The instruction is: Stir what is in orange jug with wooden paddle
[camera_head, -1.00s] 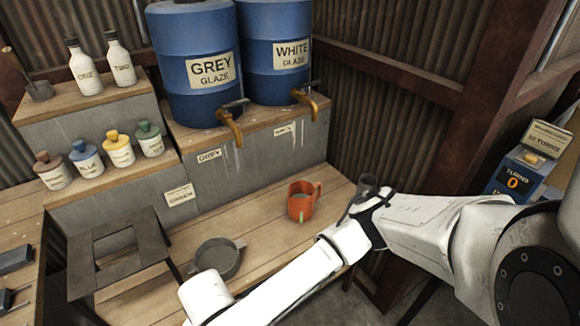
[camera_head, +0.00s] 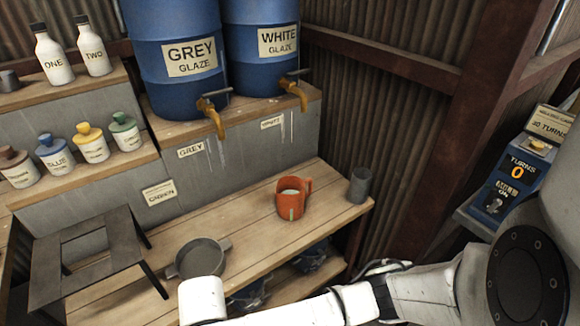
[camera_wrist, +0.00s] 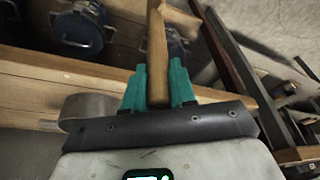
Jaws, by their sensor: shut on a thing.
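The orange jug (camera_head: 291,209) stands upright on the wooden bench, with its handle to the right and pale liquid inside. The wooden paddle (camera_wrist: 157,45) shows in the wrist view as a brown shaft. My gripper (camera_wrist: 158,88) has teal fingers shut on this shaft. The paddle's far end runs out of the top of that view. In the head view my arm crosses the lower right, in front of the bench, and the gripper and paddle cannot be made out. The paddle is not seen in the jug.
A grey cup (camera_head: 361,186) stands right of the jug at the bench's end. A grey sieve-like pan (camera_head: 202,258) and dark stand (camera_head: 82,258) are to the left. Blue glaze drums (camera_head: 175,60) with taps stand behind. A turns counter (camera_head: 513,180) reading 0 is at right.

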